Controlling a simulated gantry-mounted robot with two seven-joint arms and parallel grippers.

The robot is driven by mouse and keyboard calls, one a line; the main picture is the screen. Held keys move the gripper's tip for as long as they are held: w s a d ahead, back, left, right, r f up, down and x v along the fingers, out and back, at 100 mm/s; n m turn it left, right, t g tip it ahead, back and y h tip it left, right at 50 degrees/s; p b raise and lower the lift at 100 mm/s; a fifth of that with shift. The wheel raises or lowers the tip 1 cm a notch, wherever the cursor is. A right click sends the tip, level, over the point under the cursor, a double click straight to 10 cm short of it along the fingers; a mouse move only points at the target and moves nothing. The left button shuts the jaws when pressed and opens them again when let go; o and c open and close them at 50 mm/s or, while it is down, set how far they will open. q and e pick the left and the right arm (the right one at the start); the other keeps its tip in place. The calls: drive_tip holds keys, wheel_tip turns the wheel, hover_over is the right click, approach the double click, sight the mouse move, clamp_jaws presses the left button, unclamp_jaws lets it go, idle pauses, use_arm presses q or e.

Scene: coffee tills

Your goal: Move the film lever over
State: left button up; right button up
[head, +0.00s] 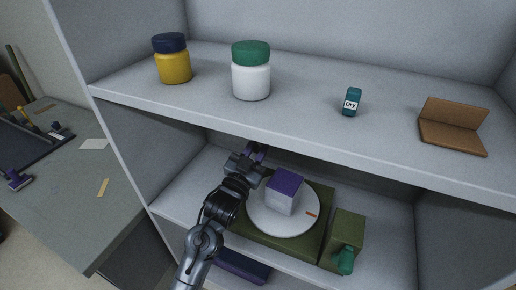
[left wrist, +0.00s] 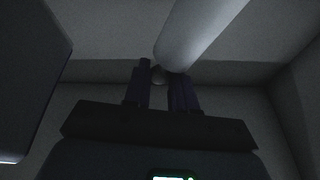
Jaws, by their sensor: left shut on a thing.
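My left gripper (head: 257,156) reaches into the lower shelf, at the back left of a dark green machine (head: 317,259) with a round white plate (head: 264,226). In the left wrist view its two dark purple fingers (left wrist: 160,88) are shut on a small rounded grey end (left wrist: 158,74), which appears to be the film lever's tip. The rest of the lever cannot be made out; in the head view the arm and fingers hide it. A pale rounded form (left wrist: 198,35) lies close beside the fingers in the wrist view. My right gripper is not in view.
A purple-topped white cube (head: 285,196) stands on the plate. A green block (head: 346,236) with a teal knob (head: 346,262) is at the machine's right. The upper shelf (head: 300,98) overhangs the gripper, with jars on it. The lower shelf's right side is clear.

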use_arm(q)
drive_tip(key=shift+w+a+r+p, duration=0.2)
drive_tip(key=shift+w+a+p, duration=0.05)
drive_tip(key=shift+a, duration=0.4)
drive_tip(key=shift+w+a+r+p, duration=0.15)
drive_tip(key=shift+w+a+p, duration=0.15)
drive_tip(key=shift+a, duration=0.4)
drive_tip(key=shift+w+a+r+p, duration=0.2)
drive_tip(key=shift+a+p, duration=0.05)
drive_tip(key=shift+a, duration=0.4)
drive_tip(key=shift+w+a, duration=0.25)
drive_tip(key=shift+a, duration=0.25)
drive_tip(key=shift+w+a, duration=0.2)
drive_tip(key=shift+a, duration=0.25)
drive_tip(key=o, duration=0.9)
